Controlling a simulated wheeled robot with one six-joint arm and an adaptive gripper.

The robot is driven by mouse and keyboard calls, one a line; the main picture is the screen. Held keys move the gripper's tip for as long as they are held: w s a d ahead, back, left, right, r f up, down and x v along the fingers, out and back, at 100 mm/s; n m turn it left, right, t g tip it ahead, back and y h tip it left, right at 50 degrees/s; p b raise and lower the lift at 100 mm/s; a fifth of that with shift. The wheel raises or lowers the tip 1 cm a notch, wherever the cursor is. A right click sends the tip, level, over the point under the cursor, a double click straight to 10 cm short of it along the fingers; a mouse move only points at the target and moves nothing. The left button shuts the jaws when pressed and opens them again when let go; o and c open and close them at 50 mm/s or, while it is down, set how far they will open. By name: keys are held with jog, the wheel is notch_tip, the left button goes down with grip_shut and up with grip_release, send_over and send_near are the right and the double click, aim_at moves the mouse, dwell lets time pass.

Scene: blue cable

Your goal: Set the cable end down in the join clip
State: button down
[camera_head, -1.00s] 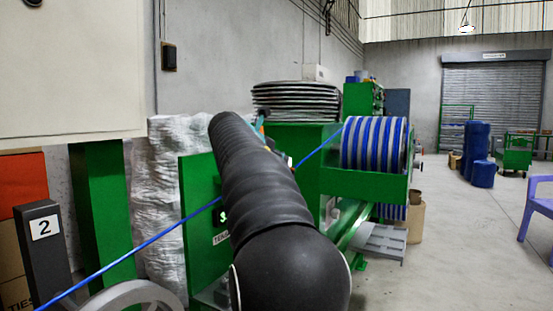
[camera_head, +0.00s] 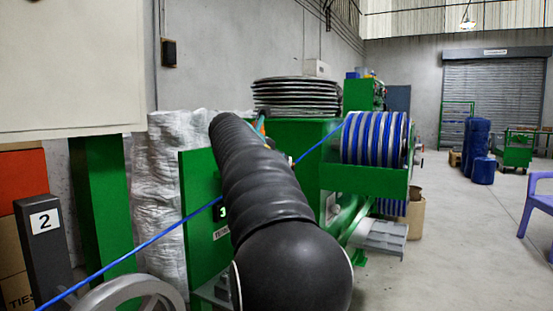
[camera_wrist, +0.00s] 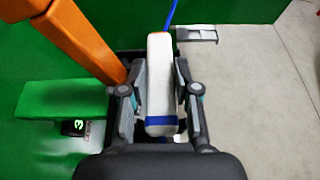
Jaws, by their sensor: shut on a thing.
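My gripper (camera_wrist: 157,88) is shut on a white block-like piece with a blue band near its lower end, which I take to be the cable end (camera_wrist: 159,82). The blue cable (camera_wrist: 171,14) runs away from behind its far end in the wrist view. In the head view the blue cable (camera_head: 318,147) passes behind my arm, between the lower left and the blue-and-white striped spool (camera_head: 375,139). My gripper is hidden behind my arm there. I cannot clearly make out the join clip in either view.
An orange bar (camera_wrist: 82,42) stands close on the gripper's left, beside a green ledge (camera_wrist: 62,100). Green machine frames (camera_head: 365,180) and a hand wheel (camera_head: 130,296) are around my arm. Open grey floor (camera_head: 455,240) lies to the right.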

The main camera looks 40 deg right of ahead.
jog(key=shift+f, duration=0.95)
dwell(0.9)
jog(key=c, duration=0.8)
grip_release()
jog(key=shift+o, duration=0.2)
jog(key=shift+a, duration=0.1)
jog(key=v, duration=1.1)
jog(key=shift+s+a, duration=0.2)
jog(key=shift+a, duration=0.1)
jog(key=shift+r, duration=0.15)
